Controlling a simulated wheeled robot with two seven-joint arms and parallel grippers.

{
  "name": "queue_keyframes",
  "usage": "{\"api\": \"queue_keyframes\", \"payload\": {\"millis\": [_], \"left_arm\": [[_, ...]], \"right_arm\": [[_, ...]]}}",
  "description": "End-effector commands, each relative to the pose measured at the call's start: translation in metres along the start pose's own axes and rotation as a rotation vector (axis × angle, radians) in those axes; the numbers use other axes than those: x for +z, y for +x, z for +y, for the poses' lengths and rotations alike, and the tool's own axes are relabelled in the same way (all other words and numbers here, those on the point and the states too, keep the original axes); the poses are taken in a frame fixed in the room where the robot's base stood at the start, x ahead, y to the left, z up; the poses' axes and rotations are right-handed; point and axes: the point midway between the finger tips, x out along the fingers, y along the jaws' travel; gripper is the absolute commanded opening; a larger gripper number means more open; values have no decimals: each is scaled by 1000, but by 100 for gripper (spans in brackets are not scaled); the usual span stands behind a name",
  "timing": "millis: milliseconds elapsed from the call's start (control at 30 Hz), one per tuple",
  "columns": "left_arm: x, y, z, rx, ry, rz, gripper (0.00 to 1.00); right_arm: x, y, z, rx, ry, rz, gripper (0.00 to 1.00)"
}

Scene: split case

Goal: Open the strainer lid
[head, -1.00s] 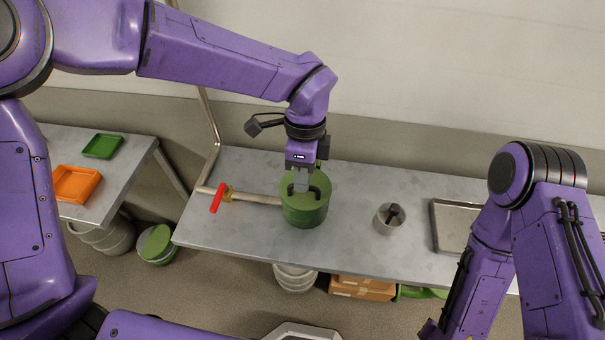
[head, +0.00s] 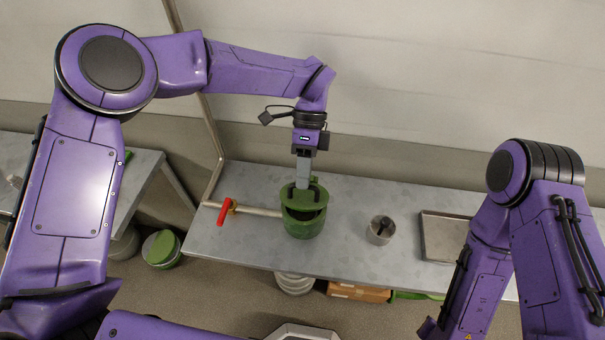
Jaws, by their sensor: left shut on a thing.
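The green strainer (head: 304,229) stands on the metal table, joined on its left to a pipe. Its green lid (head: 320,192) is lifted and tilted, with a dark gap between the lid and the front of the body. My left gripper (head: 302,185) points down over the lid and is shut on the lid's dark handle. The fingertips are partly hidden at the handle. My right arm is at the right of the head view, and its gripper is not in view.
The pipe (head: 262,211) carries a valve with a red handle (head: 225,211). A metal cup (head: 381,231) with a dark item inside and a shallow metal tray (head: 442,236) stand to the right. Bare table (head: 345,251) lies between strainer and cup. Boxes (head: 358,292) sit below.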

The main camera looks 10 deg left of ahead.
Motion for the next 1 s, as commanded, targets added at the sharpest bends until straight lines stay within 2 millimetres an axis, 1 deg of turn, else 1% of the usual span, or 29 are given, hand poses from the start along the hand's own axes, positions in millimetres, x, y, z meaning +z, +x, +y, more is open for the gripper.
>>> {"api": "queue_keyframes", "payload": {"millis": [33, 100, 400, 900, 933, 1000], "left_arm": [[0, -5, -3, -10, 2, 2, 0], [0, -8, -6, -10, 1, 2, 0], [1, -17, -14, -15, 1, -1, 0], [2, -18, -16, -18, 1, -3, 0], [2, -18, -16, -18, 1, -3, 19], [2, -18, -16, -16, 1, -3, 38]], "right_arm": [[0, -1, 0, 0, 0, 0, 43], [0, -1, 0, 0, 0, 0, 43], [0, 1, 0, 0, 0, 0, 43], [0, 1, 0, 0, 0, 0, 43], [0, 1, 0, 0, 0, 0, 43], [0, 1, 0, 0, 0, 0, 43]]}}
